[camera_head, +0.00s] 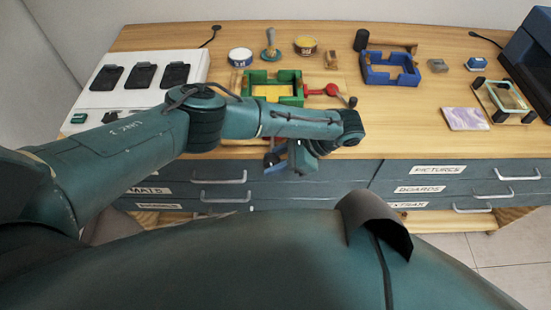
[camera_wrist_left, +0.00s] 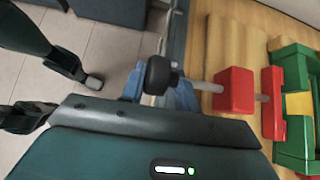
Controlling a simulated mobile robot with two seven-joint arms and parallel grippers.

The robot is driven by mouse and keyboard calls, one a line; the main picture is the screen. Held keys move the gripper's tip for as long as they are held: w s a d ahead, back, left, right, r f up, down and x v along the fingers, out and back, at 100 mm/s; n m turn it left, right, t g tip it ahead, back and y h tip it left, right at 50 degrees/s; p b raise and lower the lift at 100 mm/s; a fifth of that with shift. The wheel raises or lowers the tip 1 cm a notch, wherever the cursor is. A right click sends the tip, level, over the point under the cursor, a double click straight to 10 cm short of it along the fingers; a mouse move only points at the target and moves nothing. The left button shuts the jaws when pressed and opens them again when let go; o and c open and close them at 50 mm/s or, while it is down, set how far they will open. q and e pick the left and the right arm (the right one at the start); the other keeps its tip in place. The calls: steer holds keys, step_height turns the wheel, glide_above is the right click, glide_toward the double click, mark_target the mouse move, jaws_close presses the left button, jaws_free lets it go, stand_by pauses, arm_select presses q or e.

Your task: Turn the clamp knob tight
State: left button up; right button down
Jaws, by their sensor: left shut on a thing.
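The clamp's black knob (camera_wrist_left: 160,75) sits on a metal rod in the left wrist view. The rod runs through a red block (camera_wrist_left: 235,92) to a red pad (camera_wrist_left: 271,102) beside the green frame (camera_wrist_left: 294,100). The blue fingers of my left gripper (camera_wrist_left: 160,92) are shut on the knob, one on each side. In the head view my left gripper (camera_head: 272,160) is at the table's front edge, where my arm hides the knob. The green frame (camera_head: 271,78) with yellow inside stands behind my arm. My right gripper is not in view.
A red lever part (camera_head: 331,90) with a dark ball is right of the green frame. A blue frame (camera_head: 390,78) stands further right, a white tray (camera_head: 140,90) at left. Tins and a brush stand behind. Labelled drawers (camera_head: 225,185) are below the table edge.

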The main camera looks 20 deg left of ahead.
arm_select(q)
steer(key=shift+s+d+f+y, duration=0.15)
steer(key=shift+s+f+y, duration=0.15)
steer(key=shift+y, duration=0.4)
steer(key=shift+g, duration=0.3)
steer(key=shift+s, duration=0.1)
steer(key=o, duration=0.8)
steer(key=shift+r, duration=0.1)
steer(key=shift+a, duration=0.2)
